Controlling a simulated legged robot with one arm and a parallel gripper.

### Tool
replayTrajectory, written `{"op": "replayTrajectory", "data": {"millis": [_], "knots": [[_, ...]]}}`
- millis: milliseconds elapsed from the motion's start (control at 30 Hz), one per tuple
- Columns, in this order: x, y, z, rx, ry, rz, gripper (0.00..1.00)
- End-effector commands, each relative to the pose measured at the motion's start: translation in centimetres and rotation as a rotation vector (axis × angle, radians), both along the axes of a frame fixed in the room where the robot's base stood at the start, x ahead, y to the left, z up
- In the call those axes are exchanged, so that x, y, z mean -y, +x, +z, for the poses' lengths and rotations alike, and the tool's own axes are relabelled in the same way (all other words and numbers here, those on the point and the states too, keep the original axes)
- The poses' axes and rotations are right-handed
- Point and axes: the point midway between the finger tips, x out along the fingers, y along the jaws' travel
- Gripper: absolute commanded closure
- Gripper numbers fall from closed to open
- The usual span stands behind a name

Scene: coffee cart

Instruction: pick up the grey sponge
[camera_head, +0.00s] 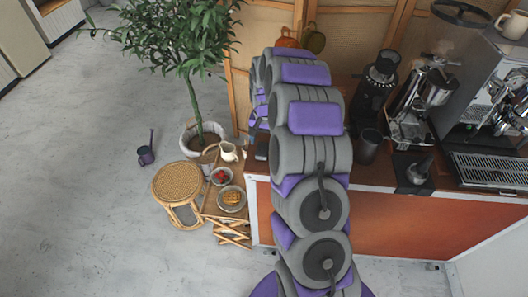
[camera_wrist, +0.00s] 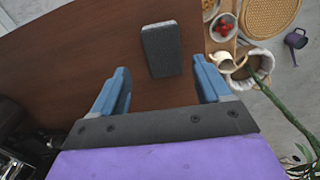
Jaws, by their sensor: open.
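The grey sponge (camera_wrist: 161,50) is a dark grey block lying on the brown wooden counter (camera_wrist: 75,55) in the wrist view, close to the counter's edge. My gripper (camera_wrist: 164,80) is open, with two blue fingers spread apart.
A coffee grinder (camera_head: 377,85), a dark cup (camera_head: 368,146) and an espresso machine (camera_head: 490,110) stand on the counter to the right. Left of the counter are a small wooden table with a white pitcher (camera_head: 229,151) and bowls, a wicker stool (camera_head: 178,182) and a potted plant (camera_head: 192,50).

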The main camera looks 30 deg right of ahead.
Motion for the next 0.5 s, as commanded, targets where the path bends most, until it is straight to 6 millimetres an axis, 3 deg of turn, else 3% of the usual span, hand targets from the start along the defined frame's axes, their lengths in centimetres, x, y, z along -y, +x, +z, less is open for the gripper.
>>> {"op": "replayTrajectory", "data": {"millis": [200,467,500], "knots": [[-0.6,-0.1,-3.1,0.000,-0.005,0.002,0.23],[-0.2,-0.1,-3.4,0.001,-0.002,0.002,0.23],[-0.2,-0.1,-3.4,0.000,-0.001,0.001,0.27]]}}
